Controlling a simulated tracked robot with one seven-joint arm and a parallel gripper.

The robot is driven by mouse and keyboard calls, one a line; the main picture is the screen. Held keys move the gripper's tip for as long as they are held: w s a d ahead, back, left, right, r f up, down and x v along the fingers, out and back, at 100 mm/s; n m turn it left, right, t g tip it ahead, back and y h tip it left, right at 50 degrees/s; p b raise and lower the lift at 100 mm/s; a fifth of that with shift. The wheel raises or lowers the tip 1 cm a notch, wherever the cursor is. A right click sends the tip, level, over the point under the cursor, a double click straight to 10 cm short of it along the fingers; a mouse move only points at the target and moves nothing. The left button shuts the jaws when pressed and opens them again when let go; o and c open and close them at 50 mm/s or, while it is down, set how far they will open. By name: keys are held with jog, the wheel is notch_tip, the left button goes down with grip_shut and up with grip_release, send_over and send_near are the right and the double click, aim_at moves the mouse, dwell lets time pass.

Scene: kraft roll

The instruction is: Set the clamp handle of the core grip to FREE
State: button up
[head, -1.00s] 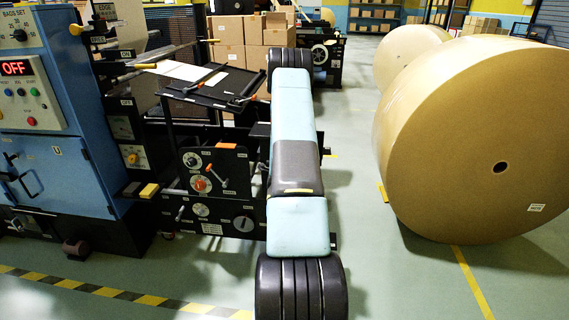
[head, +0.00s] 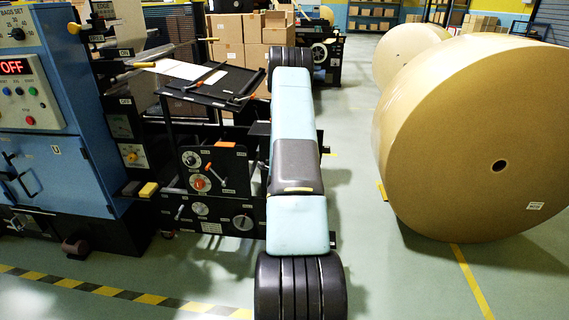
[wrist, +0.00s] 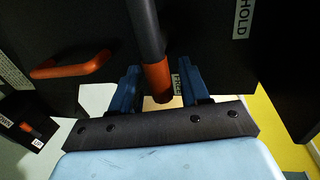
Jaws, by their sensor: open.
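In the wrist view, a dark round lever with an orange end (wrist: 158,80) hangs down between the two blue fingers of my gripper (wrist: 157,92). The fingers are open, one on each side of the orange end; I cannot tell whether either touches it. A white HOLD label (wrist: 243,18) is at the upper right on the black panel. A smaller label (wrist: 178,84), partly hidden and hard to read, is beside the lever's end near the right finger. In the head view my gripper is hidden, and I cannot pick out this lever there.
An orange handle (wrist: 70,66) is at left in the wrist view. In the head view, a black machine panel with dials (head: 218,170) stands left of my arm, beside a blue cabinet (head: 60,170). Large brown rolls (head: 470,140) stand right, with open floor between.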

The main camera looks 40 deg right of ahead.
jog(key=v, duration=1.3)
jog(key=shift+s+a, duration=0.2)
jog(key=shift+a, duration=0.05)
jog(key=shift+r, duration=0.1)
